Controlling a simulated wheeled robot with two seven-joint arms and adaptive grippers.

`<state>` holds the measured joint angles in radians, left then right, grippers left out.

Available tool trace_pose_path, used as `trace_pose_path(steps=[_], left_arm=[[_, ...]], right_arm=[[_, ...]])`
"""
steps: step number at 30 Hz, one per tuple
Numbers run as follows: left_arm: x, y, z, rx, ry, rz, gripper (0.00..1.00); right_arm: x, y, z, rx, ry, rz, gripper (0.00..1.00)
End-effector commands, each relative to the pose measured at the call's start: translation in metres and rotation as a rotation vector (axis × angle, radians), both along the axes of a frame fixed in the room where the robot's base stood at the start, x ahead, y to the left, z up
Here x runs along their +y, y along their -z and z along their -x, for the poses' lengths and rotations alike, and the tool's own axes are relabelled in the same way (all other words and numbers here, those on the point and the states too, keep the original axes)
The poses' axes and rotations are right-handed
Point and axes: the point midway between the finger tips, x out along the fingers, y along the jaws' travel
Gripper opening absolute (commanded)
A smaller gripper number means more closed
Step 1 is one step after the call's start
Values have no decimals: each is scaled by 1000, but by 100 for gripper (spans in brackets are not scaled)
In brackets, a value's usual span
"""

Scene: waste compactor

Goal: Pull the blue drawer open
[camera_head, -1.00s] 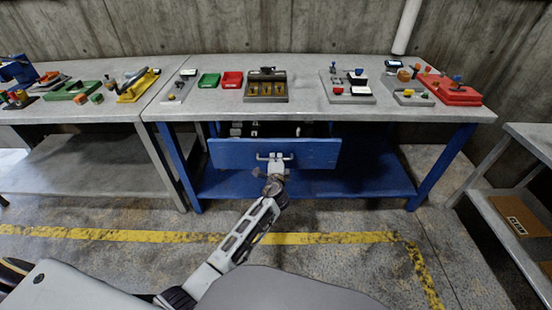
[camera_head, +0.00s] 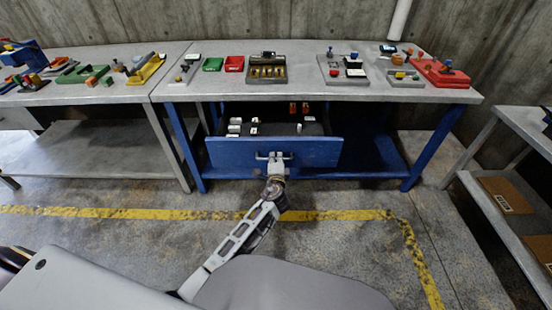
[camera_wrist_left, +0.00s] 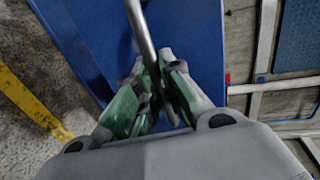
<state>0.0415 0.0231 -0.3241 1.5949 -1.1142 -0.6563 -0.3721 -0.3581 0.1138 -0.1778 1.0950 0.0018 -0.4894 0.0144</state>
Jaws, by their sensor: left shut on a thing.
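The blue drawer (camera_head: 225,152) hangs under the blue-legged workbench and stands well out from it, with its dark inside showing. Several small white and orange items lie in it. A metal bar handle (camera_head: 287,155) is on its front. My left gripper (camera_head: 274,170) is shut on the handle. In the left wrist view the green-padded fingers (camera_wrist_left: 152,95) close around the handle bar (camera_wrist_left: 139,30), with the blue drawer front (camera_wrist_left: 75,35) behind. My right gripper is not in view.
A grey table stands at left and a shelf (camera_head: 515,205) at right. The floor before the drawer, with a yellow line (camera_head: 340,215), is clear.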

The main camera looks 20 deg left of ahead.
Motion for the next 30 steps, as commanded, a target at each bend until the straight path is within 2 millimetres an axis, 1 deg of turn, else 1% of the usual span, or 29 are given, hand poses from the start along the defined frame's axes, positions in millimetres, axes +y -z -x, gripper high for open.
trace_pose_path(steps=[8,9,13,14,20,23,30], left_arm=[[0,0,0,-1,-1,0,0],[0,0,0,-1,0,0,13],[0,0,0,0,0,0,30],[0,0,0,0,0,0,32],[0,0,0,0,0,0,32],[0,-1,0,-1,0,0,32],[0,-9,0,-2,-1,0,32]], right_arm=[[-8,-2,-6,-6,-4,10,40],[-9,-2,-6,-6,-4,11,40],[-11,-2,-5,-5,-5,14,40],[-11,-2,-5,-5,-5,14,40],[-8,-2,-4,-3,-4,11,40],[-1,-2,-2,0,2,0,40],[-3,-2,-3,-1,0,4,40]])
